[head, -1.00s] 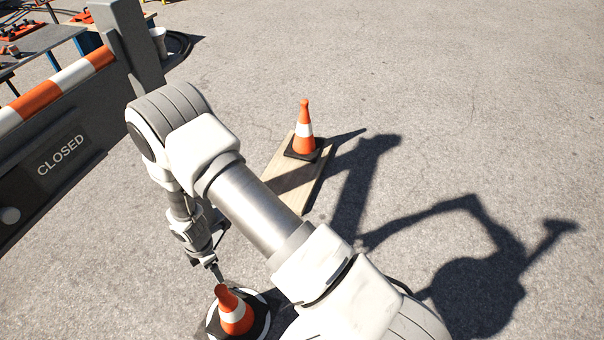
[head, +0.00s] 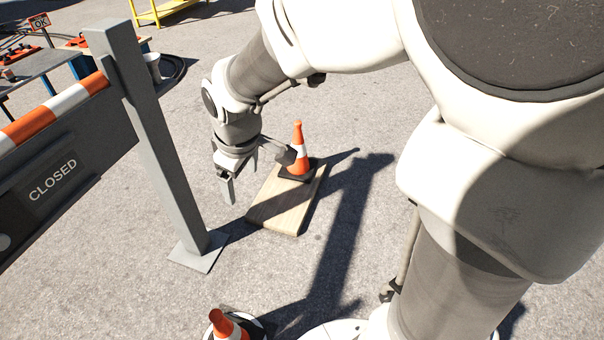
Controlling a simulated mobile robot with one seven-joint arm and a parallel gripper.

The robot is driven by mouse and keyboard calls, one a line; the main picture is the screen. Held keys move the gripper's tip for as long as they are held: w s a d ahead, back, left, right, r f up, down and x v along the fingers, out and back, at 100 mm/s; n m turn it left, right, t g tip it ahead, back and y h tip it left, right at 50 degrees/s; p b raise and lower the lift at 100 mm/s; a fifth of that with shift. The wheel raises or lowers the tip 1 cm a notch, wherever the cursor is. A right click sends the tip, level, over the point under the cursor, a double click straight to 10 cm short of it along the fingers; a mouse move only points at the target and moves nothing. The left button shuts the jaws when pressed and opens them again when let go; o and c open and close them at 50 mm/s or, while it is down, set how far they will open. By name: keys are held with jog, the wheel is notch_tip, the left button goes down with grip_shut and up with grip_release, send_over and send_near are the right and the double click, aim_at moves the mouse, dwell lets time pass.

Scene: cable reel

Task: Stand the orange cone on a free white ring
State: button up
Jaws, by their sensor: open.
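An orange cone (head: 298,137) with a white band and black base stands upright on a wooden board (head: 275,213). My gripper (head: 250,180) is open and empty, just left of this cone and over the board's left side. Part of the gripper overlaps the cone's left edge in the picture; I cannot tell if they touch. A second orange cone (head: 222,322) stands at the bottom edge, cut off by the frame. A white ring (head: 260,323) shows around its dark base. No free white ring can be made out clearly.
A grey barrier post (head: 160,140) with a foot plate and a CLOSED panel (head: 52,180) stand left of my gripper. A grey table (head: 35,50), a white bucket (head: 152,68) and a yellow stand (head: 160,10) are behind. Open asphalt lies beyond the board.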

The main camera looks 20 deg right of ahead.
jog(key=s+d+r+m+t, duration=0.1)
jog(key=s+d+r+m, duration=0.2)
jog(key=s, duration=0.4)
jog(key=s+d+r+m+t, duration=0.1)
jog(key=s+d+r+m, duration=0.3)
jog(key=s, duration=0.4)
notch_tip(320, 180, up, 2)
jog(key=shift+s+d+r+m, duration=0.2)
jog(key=shift+s+d+m, duration=0.1)
jog(key=shift+m, duration=0.6)
